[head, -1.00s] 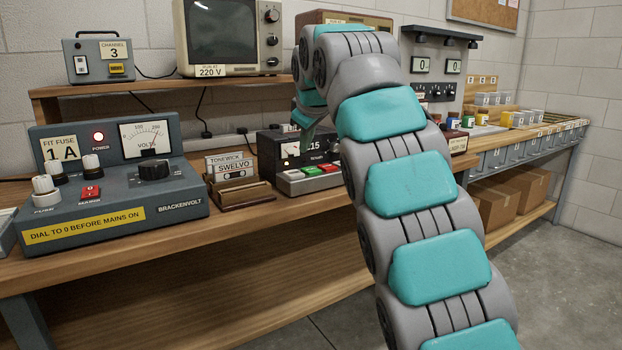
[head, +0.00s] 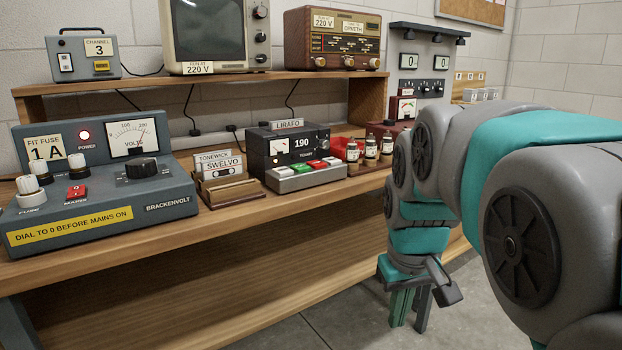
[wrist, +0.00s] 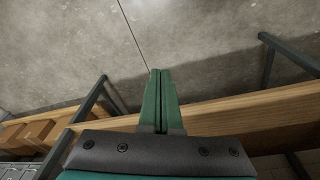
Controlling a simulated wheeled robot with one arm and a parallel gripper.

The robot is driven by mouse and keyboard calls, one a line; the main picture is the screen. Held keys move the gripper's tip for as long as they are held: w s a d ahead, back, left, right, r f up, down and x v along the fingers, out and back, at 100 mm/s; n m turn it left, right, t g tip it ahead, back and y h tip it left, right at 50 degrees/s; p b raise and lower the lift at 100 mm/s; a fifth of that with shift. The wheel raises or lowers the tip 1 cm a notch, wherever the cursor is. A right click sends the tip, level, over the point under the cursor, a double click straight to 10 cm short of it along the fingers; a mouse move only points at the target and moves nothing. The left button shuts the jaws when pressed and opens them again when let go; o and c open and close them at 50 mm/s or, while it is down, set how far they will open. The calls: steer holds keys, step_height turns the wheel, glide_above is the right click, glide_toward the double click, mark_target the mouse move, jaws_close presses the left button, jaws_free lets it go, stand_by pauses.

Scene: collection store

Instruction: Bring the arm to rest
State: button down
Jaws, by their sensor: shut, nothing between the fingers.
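My arm, grey with teal pads, bends down at the right of the head view. My gripper (head: 408,322) hangs low in front of the bench's front edge, pointing at the floor. In the wrist view, its two green fingers (wrist: 160,75) lie together with nothing between them. The fingers look clear of the bench and hang over bare floor. The arm hides part of the bench's right side in the head view.
The wooden bench (head: 110,262) carries a power unit (head: 100,180), a cassette holder (head: 228,190), a tape deck (head: 300,150) and small jars (head: 370,150). A television (head: 213,35) and a radio (head: 333,40) stand on the shelf above. The concrete floor (wrist: 210,40) is clear.

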steer(key=s+f+g, duration=0.1)
steer(key=s+f, duration=0.3)
steer(key=s, duration=0.3)
steer(key=s+f+m+g, duration=0.1)
steer(key=s+f, duration=0.3)
steer(key=s, duration=0.3)
steer(key=s+d+f+m+g, duration=0.1)
steer(key=s+f, duration=0.3)
steer(key=s, duration=0.4)
steer(key=shift+f, duration=0.35)
